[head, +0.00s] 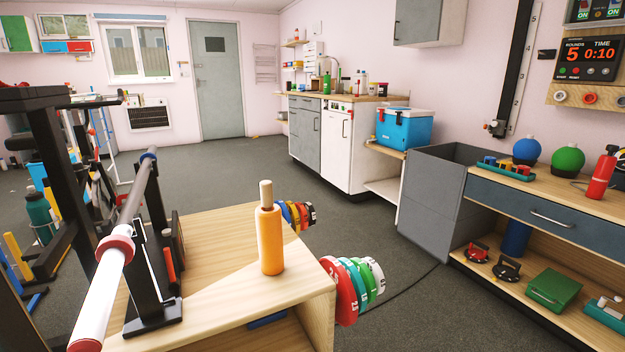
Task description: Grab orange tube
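An orange tube (269,242) with a narrower pale wooden-looking top stands upright on the light wooden bench top (222,297), near its right end. Nothing touches it from above, and its whole front side shows. A smaller orange-red cylinder (169,264) stands farther left, beside the black bar stand, partly hidden. Neither of my grippers is in view.
A barbell (115,255) with a white sleeve rests on a black stand (154,300) left of the tube. Coloured weight plates (345,288) hang at the bench's right end. A shelf unit (545,215) stands at the right. Grey floor (350,230) lies between.

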